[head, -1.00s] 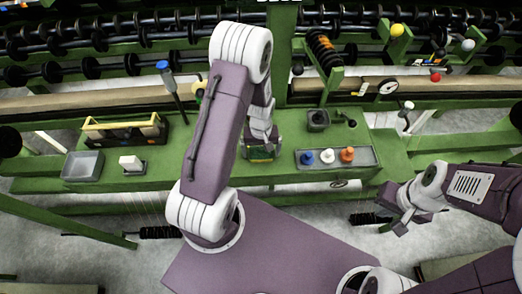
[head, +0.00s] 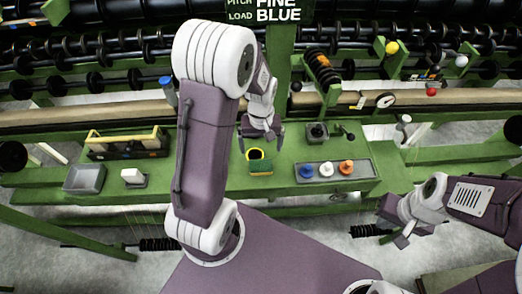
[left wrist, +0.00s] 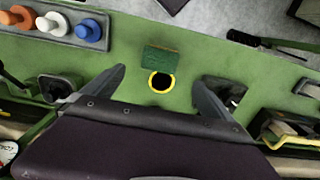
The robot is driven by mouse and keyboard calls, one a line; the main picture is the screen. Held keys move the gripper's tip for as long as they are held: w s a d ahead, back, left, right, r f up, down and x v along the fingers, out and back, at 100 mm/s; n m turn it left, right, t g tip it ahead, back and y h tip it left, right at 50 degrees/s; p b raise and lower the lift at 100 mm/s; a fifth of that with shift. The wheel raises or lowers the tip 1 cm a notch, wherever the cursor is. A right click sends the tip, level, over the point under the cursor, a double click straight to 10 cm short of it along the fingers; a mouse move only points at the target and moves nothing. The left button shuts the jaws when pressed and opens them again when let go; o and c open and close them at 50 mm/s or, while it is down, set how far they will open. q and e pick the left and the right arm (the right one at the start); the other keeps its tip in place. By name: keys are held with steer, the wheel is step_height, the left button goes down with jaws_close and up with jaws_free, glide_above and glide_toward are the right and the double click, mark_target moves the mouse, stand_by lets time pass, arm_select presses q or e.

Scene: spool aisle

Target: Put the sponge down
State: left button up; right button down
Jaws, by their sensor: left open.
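The sponge (head: 260,168) is a small green block with some yellow on it, resting on the green bench top (head: 220,182) just in front of a yellow-rimmed dark round opening. In the left wrist view the sponge (left wrist: 162,57) is close to the yellow ring (left wrist: 162,83), with clear bench around it. My left gripper (head: 261,141) is open and empty, above and slightly behind the sponge. Its two fingers (left wrist: 159,76) are spread wide in the left wrist view, and neither touches the sponge. My right gripper (head: 398,232) is off the bench at the right; its jaw state is unclear.
A tray (head: 337,181) with blue, white and orange pegs is right of the sponge. A grey bin (head: 84,190), white block (head: 133,177) and yellow-handled tote (head: 106,153) are on the left. A gauge (head: 385,100) and spool rows stand behind.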

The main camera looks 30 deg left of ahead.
arm_select(q)
steer(key=s+d+r+m+t, duration=0.1)
steer(key=s+d+r+m, duration=0.2)
steer(key=s+m, duration=0.3)
steer(key=shift+s+d+r, duration=0.3)
steer(key=shift+s+d, duration=0.6)
steer(key=shift+s, duration=0.2)
steer(key=shift+s, duration=0.15)
